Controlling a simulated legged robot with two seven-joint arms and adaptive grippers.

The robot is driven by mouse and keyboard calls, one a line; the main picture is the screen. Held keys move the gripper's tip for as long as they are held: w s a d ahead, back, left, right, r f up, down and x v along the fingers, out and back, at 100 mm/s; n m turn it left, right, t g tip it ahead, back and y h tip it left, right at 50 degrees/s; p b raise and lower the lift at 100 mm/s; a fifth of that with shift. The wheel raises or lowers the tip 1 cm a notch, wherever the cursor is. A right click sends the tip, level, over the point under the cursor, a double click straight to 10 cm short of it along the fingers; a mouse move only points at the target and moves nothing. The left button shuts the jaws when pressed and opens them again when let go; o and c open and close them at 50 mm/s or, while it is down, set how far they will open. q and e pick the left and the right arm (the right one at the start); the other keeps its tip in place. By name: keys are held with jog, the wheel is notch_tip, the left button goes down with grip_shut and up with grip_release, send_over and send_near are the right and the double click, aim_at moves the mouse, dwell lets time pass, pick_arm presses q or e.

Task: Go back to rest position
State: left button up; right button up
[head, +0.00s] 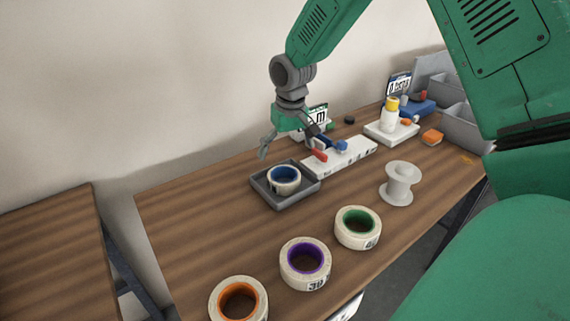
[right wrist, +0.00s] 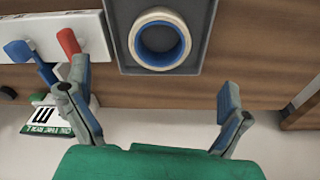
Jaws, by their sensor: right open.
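My right gripper (head: 290,146) is open and empty, held above the far side of the table behind the grey tray. In the right wrist view its two fingers (right wrist: 151,97) are spread wide with nothing between them. A tape roll with a blue core (head: 284,180) lies flat in the grey tray (head: 262,197). The roll also shows in the right wrist view (right wrist: 160,14), ahead of the fingers and apart from them. My left gripper is not in view.
Tape rolls with orange (head: 238,300), purple (head: 305,263) and green (head: 358,228) cores line the table's front. A white spool (head: 399,184) stands at right. A white holder (head: 342,156) with red and blue-handled tools is beside the tray. Bottles (head: 389,115) and grey bins stand farther back.

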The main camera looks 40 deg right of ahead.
jog(key=shift+s+r, duration=0.1)
jog(key=shift+r, duration=0.95)
jog(key=shift+r, duration=0.1)
